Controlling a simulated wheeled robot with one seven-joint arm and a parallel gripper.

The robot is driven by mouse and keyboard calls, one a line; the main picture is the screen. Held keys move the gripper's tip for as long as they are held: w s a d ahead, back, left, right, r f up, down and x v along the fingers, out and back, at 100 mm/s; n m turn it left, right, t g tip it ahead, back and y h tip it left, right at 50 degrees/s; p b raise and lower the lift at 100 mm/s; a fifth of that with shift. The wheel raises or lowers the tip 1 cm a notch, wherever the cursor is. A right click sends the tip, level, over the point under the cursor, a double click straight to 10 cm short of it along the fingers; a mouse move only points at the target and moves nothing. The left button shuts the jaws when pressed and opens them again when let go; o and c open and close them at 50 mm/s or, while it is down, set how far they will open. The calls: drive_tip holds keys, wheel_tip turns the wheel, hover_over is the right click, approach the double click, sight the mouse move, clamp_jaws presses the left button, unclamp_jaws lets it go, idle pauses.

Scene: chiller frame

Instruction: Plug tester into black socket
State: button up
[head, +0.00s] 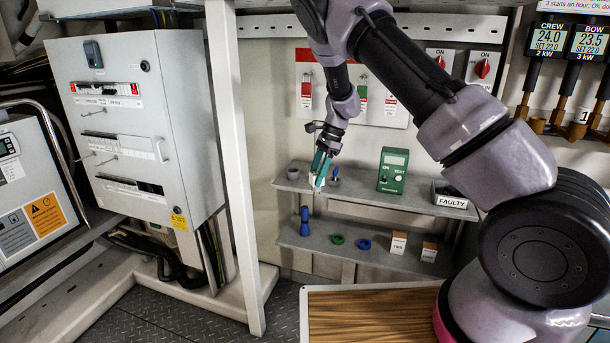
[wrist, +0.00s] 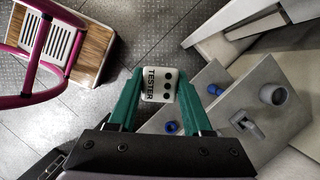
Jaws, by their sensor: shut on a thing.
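My gripper (head: 320,172) is shut on the tester (wrist: 159,84), a small white block with black dots and the word TESTER. In the wrist view the tester sits between the green fingertips (wrist: 160,92). In the head view the gripper points down in front of the upper grey shelf, and the fingers mostly hide the tester. A dark fitting (head: 93,54) sits high on the grey cabinet at the left, well apart from the gripper. I cannot tell whether it is the black socket.
The upper shelf (head: 425,207) holds a grey cup-like part (head: 293,174), a green test instrument (head: 393,171) and a FAULTY bin (head: 450,195). The lower shelf (head: 320,244) holds blue and green parts and small boxes. A white post (head: 233,150) stands between cabinet and shelves.

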drive_tip(key=w+d+n+g+h, duration=0.1)
drive_tip(key=w+d+n+h, duration=0.1)
drive_tip(key=d+n, duration=0.5)
drive_tip(key=w+d+r+n+g+h, duration=0.1)
drive_tip(key=d+n, duration=0.5)
drive_tip(key=d, duration=1)
drive_tip(key=shift+w+r+n+g+h, duration=0.3)
drive_tip(key=shift+w+n+g+h, duration=0.1)
drive_tip(key=shift+w, duration=0.4)
